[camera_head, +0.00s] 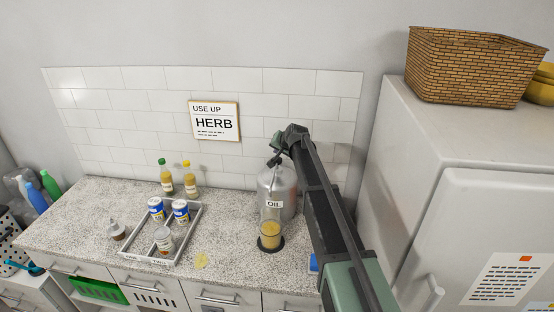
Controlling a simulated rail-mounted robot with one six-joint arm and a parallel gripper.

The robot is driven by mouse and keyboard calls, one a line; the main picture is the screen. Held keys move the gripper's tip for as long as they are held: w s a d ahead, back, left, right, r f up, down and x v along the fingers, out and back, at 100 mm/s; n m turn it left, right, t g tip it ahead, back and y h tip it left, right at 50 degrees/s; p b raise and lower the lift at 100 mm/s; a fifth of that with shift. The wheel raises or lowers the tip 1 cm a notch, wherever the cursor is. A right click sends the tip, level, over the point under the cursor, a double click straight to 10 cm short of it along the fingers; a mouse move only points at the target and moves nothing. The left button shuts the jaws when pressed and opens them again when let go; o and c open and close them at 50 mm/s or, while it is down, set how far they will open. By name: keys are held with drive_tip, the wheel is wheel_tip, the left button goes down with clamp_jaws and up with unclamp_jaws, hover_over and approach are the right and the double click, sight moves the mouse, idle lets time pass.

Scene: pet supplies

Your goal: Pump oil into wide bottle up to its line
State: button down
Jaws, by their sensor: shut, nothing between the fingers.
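A grey metal canister labelled OIL (287,190) stands on the speckled counter, right of centre. A clear wide bottle (270,227) stands in front of it on a dark round base (260,248). Yellow oil (271,236) fills the lower part of the bottle; I cannot make out a line on it. My gripper (274,160) is shut with nothing between its fingers, at the top of the canister. It looks close to the pump head, but the head is hard to tell from my dark fingers, and contact is unclear. My arm hides the canister's right side.
A grey tray (183,243) with cans and a jar lies to the left. A small bottle (117,230) stands left of it. Two yellow bottles (178,182) stand behind. A yellow spot (201,260) lies by the tray. A white fridge (455,150) bounds the right.

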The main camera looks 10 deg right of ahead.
drive_tip(key=shift+f, duration=0.1)
idle(0.4)
drive_tip(key=shift+f+b, duration=0.3)
drive_tip(key=shift+b, duration=0.1)
drive_tip(key=shift+f+b, duration=0.9)
drive_tip(key=shift+b, duration=0.05)
idle(0.7)
drive_tip(key=shift+r, duration=0.15)
drive_tip(key=shift+r+p, duration=1.15)
drive_tip(key=shift+p, duration=0.2)
wheel_tip(320, 180, up, 5)
drive_tip(key=p, duration=0.5)
drive_tip(key=shift+r, duration=0.1)
